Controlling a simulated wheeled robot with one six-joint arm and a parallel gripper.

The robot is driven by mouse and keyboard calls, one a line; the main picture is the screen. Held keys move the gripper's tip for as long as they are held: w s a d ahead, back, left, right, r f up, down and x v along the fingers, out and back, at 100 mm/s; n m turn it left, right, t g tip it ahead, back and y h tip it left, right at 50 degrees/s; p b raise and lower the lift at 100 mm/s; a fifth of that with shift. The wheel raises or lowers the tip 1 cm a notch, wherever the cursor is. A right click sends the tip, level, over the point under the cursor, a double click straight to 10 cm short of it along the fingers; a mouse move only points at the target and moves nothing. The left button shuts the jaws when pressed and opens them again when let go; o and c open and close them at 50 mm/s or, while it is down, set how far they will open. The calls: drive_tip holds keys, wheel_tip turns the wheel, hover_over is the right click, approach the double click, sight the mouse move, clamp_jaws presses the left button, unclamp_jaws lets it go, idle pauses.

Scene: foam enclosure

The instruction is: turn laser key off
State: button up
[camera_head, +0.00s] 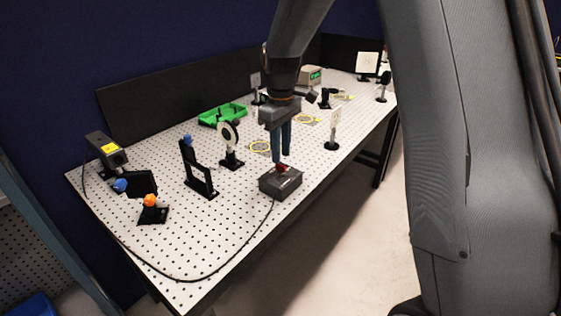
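A small dark box (281,183) sits near the front edge of the perforated table, with a cable running from it. A small red part (282,168), which looks like the key, shows on top of the box. My gripper (281,160) points down right over it, with its two blue-grey fingers close together. The fingertips are at or just above the red part. I cannot tell whether they touch or grip it, or which way the key is turned. A grey laser-like unit (105,150) with a yellow label stands at the table's far left.
Black optic mounts (199,172) and a round-framed optic (228,137) stand left of my gripper. A white card on a stand (334,128) is to the right. A green tray (222,114) lies behind. The cable (225,262) loops along the clear front left of the table.

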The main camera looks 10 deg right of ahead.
drive_tip(key=shift+r+b, duration=0.4)
drive_tip(key=shift+r, duration=1.5)
drive_tip(key=s+d+f+m, duration=0.1)
drive_tip(key=s+f+m, duration=0.1)
drive_tip(key=s, duration=0.5)
drive_tip(key=s+d+f+m+t, duration=0.1)
drive_tip(key=s+d+f+m, duration=0.1)
drive_tip(key=s, duration=0.6)
drive_tip(key=s+d+f+m+b, duration=0.1)
drive_tip(key=s+d+f+m, duration=0.1)
drive_tip(key=s+f+m, duration=0.2)
drive_tip(key=s, duration=0.3)
drive_tip(key=shift+s+f, duration=0.2)
drive_tip(key=shift+d, duration=0.1)
